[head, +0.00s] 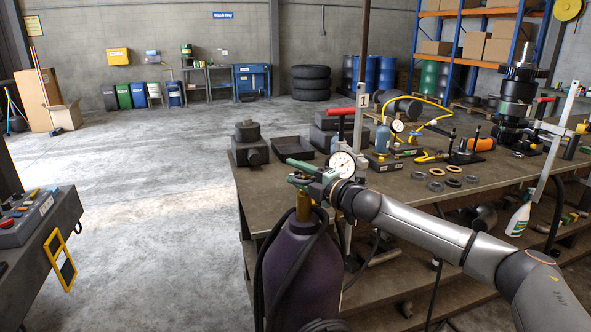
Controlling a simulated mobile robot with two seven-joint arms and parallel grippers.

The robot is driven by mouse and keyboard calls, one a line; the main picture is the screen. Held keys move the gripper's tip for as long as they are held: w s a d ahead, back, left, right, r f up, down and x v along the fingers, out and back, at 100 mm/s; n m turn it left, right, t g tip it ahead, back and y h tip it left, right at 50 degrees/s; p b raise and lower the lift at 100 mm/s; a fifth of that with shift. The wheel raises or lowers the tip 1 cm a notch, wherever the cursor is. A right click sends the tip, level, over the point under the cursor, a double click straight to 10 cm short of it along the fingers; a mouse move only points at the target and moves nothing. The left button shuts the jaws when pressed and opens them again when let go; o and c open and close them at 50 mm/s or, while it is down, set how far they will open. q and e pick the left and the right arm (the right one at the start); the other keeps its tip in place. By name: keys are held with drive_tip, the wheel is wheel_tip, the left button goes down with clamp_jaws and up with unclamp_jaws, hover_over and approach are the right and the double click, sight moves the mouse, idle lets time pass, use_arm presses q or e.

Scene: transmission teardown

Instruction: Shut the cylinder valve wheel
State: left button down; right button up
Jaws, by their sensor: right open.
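A dark purple gas cylinder (297,262) stands upright at the front left corner of the workbench. A brass valve (303,207) sits on its neck. My right gripper (293,172) is at the top of this valve, its arm reaching in from the right. Its greenish jaws are open and point left. The valve wheel is mostly hidden among the jaws, and I cannot tell whether they touch it. A round white gauge (343,163) shows right beside the gripper. My left gripper is out of view.
The workbench (262,190) lies behind and right of the cylinder, with a dark tray (292,150), rings and tools on it. A black hose (268,262) loops around the cylinder. A control console (38,217) stands at left. Open floor lies between console and bench.

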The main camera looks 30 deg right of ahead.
drive_tip(key=shift+c, duration=0.3)
clamp_jaws()
idle(0.4)
